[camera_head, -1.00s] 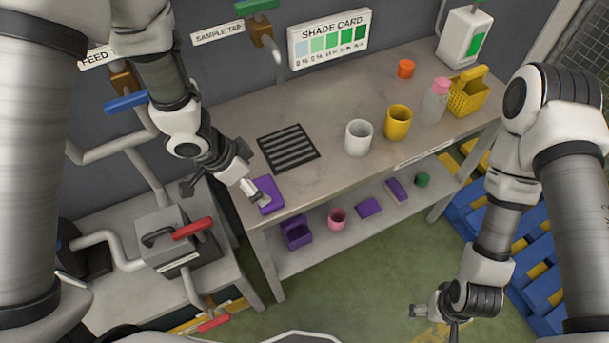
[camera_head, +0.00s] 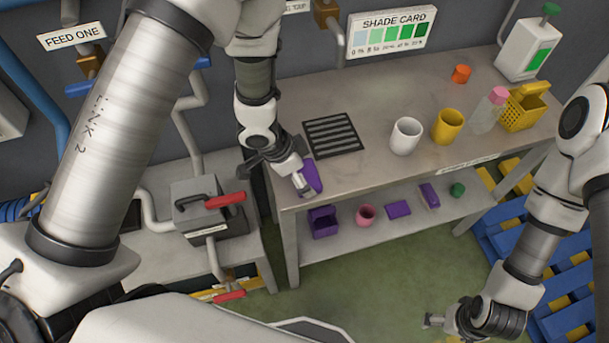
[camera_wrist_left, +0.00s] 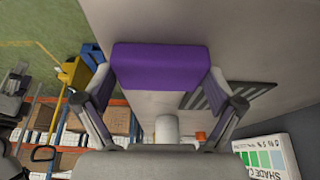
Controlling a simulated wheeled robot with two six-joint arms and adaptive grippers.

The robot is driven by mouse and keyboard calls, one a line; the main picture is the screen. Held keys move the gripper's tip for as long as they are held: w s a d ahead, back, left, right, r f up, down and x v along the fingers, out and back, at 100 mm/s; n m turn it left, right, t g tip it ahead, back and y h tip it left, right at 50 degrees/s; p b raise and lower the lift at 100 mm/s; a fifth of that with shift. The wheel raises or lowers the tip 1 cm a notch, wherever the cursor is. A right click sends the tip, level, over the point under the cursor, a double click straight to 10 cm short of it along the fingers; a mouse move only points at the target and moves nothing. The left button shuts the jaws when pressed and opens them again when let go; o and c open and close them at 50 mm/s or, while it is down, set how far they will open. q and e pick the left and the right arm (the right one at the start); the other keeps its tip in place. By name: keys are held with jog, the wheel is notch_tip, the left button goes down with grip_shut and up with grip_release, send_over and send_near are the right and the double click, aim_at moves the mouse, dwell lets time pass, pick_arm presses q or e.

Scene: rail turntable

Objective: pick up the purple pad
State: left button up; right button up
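The purple pad (camera_head: 313,176) is at the left front corner of the bench top in the head view, tilted in my left gripper (camera_head: 303,188). In the left wrist view the purple pad (camera_wrist_left: 160,66) spans the space between the two fingers (camera_wrist_left: 160,98), which press on its sides. I cannot tell whether it is clear of the bench. My right gripper (camera_head: 434,321) is low at the bottom right, away from the bench; its fingers are too small to read.
The bench (camera_head: 365,180) holds a black grate (camera_head: 332,134), a white cup (camera_head: 405,136), a yellow cup (camera_head: 447,126), a bottle (camera_head: 488,112) and a yellow basket (camera_head: 522,110). The lower shelf carries a purple bin (camera_head: 323,221), a pink cup (camera_head: 366,215) and other purple pieces.

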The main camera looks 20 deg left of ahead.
aim_at(310, 173)
pick_arm(q)
jog(key=shift+d, duration=0.15)
jog(key=shift+c, duration=0.4)
jog(key=shift+w+r, duration=0.1)
jog(key=shift+r, duration=0.4)
notch_tip(310, 173, up, 2)
jog(key=shift+r+p, duration=0.15)
jog(key=shift+p, duration=0.25)
jog(key=s+b, duration=0.1)
jog(key=s, duration=0.2)
jog(key=s+b, duration=0.2)
jog(key=s, duration=0.1)
jog(key=shift+s+a+r, duration=0.2)
jog(key=shift+s, duration=0.2)
jog(key=s+r+p, duration=0.1)
jog(key=s+p, duration=0.8)
jog(key=p, duration=0.6)
jog(key=shift+s+a+r, duration=0.15)
jog(key=shift+s+a, duration=0.05)
jog(key=o, duration=0.6)
jog(key=shift+c, duration=0.2)
jog(key=c, duration=0.5)
jog(key=shift+o, duration=0.2)
